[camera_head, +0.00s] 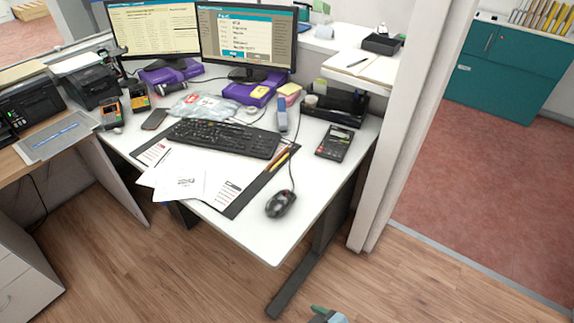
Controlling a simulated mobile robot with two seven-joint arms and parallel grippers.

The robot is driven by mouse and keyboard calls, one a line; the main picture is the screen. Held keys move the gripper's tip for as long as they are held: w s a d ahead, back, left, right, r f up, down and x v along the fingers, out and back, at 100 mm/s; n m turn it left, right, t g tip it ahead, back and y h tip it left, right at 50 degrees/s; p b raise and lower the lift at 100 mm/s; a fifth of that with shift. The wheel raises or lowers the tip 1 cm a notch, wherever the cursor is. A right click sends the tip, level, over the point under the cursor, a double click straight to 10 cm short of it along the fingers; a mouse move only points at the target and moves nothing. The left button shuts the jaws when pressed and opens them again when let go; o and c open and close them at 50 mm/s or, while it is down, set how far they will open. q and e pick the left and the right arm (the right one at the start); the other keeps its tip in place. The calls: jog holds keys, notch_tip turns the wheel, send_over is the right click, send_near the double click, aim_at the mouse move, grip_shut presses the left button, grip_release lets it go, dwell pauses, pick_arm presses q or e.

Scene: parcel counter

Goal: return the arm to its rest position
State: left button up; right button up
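Neither of my grippers can be made out in the head view. Only a small grey and teal piece shows at the bottom edge, right of the middle. It looks like part of my own body, but too little shows to tell which part. No arm reaches over the desk (262,228), and nothing in view is held.
The white desk carries a keyboard (222,138), a mouse (281,204), papers (181,183), a calculator (333,142) and two monitors (247,38). A white partition post (378,150) stands at its right. A teal cabinet (507,68) stands beyond. Wooden floor (420,285) in front is clear.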

pick_arm(q)
jog(key=shift+t, duration=0.4)
jog(key=w+r+p, duration=0.2)
jog(key=r, duration=0.1)
jog(key=shift+w+a+r, duration=0.15)
jog(key=shift+w+r, duration=0.05)
jog(key=shift+w, duration=0.1)
pick_arm(e)
jog(key=s+d+m+t+h, duration=0.2)
jog(key=s+d+m+h, duration=0.2)
jog(key=s+d, duration=0.9)
jog(key=d+m, duration=0.1)
jog(key=d, duration=0.2)
jog(key=shift+s+d+r+m+h, duration=0.2)
jog(key=shift+s+r+m+h, duration=0.1)
jog(key=shift+r+m, duration=0.1)
pick_arm(q)
jog(key=shift+c, duration=0.2)
grip_shut()
